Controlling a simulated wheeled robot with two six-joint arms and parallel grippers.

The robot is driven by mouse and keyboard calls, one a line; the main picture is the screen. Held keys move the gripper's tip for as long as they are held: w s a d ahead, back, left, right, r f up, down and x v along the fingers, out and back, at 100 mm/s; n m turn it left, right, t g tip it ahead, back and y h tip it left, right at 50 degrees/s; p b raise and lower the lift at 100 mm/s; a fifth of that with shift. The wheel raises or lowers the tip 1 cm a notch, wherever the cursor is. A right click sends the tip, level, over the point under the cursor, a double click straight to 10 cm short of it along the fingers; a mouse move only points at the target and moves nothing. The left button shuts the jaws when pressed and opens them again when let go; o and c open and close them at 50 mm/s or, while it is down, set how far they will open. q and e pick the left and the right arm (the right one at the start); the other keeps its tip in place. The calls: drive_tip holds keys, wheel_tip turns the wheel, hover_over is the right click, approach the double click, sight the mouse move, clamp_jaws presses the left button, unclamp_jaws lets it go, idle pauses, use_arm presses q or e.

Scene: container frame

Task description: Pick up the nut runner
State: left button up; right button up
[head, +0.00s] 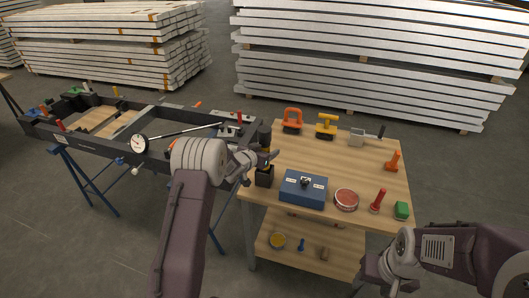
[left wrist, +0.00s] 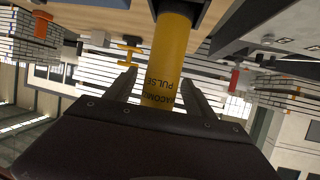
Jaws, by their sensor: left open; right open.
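The nut runner, a yellow cylinder with dark lettering (left wrist: 172,65), fills the middle of the left wrist view, which looks upside down. In the head view its dark upper part (head: 265,133) stands upright at the table's left edge, above a black block (head: 264,176). My left gripper (head: 268,156) is at the nut runner. In the left wrist view its open fingers (left wrist: 160,86) lie on either side of the yellow body, with gaps visible. Whether the fingers touch it is hard to tell. My right gripper (head: 368,278) is at the lower right, away from the nut runner, open and empty.
The wooden table (head: 325,160) holds a blue toolbox (head: 303,190), a red round tin (head: 346,199) and several hand tools. A dark frame (head: 90,145) on blue trestles stands left. Stacked boards (head: 380,60) lie behind. The table's middle is clear.

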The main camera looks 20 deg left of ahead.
use_arm(q)
drive_tip(key=shift+x, duration=1)
drive_tip(key=shift+s, duration=0.15)
drive_tip(key=c, duration=0.4)
clamp_jaws()
drive_tip(key=shift+r, duration=0.2)
use_arm(e)
drive_tip(key=shift+w, duration=0.1)
